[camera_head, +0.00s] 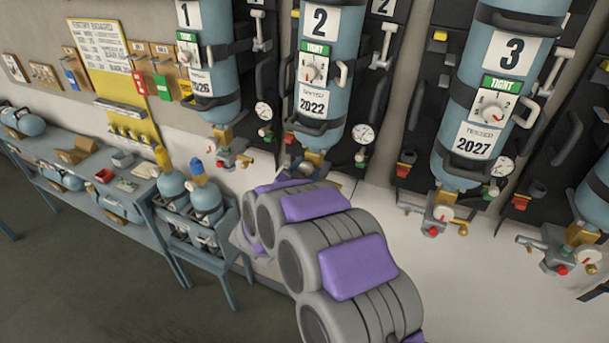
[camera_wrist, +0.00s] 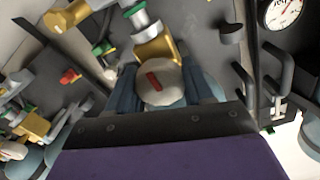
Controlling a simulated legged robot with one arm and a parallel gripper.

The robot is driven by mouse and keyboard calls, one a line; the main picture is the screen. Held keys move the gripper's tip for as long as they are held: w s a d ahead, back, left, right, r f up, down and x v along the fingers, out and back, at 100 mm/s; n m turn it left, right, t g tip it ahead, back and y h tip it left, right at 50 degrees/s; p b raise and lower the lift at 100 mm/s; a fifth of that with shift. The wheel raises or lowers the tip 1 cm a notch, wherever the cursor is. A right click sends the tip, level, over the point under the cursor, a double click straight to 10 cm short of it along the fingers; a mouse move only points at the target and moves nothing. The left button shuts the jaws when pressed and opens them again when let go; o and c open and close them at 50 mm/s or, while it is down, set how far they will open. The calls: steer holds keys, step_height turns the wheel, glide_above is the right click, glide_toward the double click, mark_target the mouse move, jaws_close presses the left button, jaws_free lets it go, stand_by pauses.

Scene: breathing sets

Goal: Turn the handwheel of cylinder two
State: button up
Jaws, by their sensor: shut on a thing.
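Cylinder two (camera_head: 346,50) is a pale blue tank mounted upright on a dark wall panel, with a "2" label, a green "TIGHT" tag and a "2022" tag. Its brass valve (camera_head: 316,157) shows at its bottom, partly hidden by my arm. In the wrist view, the handwheel (camera_wrist: 163,88) is a round cream knob with a red mark, below a brass fitting (camera_wrist: 158,47). My gripper (camera_wrist: 165,96) has its dark blue fingers on both sides of the knob, shut on it.
Cylinder one (camera_head: 222,105) hangs to the left and cylinder three (camera_head: 465,100) to the right, each with valves and gauges below. A blue rack (camera_head: 228,232) with small tanks and a workbench (camera_head: 55,172) stand at the left. The floor (camera_head: 90,290) in front is clear.

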steer(key=shift+a+f, duration=0.15)
steer(key=shift+a, duration=0.1)
steer(key=o, duration=0.7)
steer(key=shift+w, duration=0.1)
steer(key=o, duration=0.3)
steer(key=shift+w+a, duration=0.1)
steer(key=shift+a, duration=0.2)
steer(key=shift+o, duration=0.2)
steer(key=shift+s+d, duration=0.1)
steer(key=shift+s, duration=0.1)
steer(key=shift+s, duration=0.25)
steer(key=v, duration=1.6)
steer(key=shift+s+a, duration=0.25)
steer(key=shift+a, duration=0.2)
steer(key=shift+w, duration=0.1)
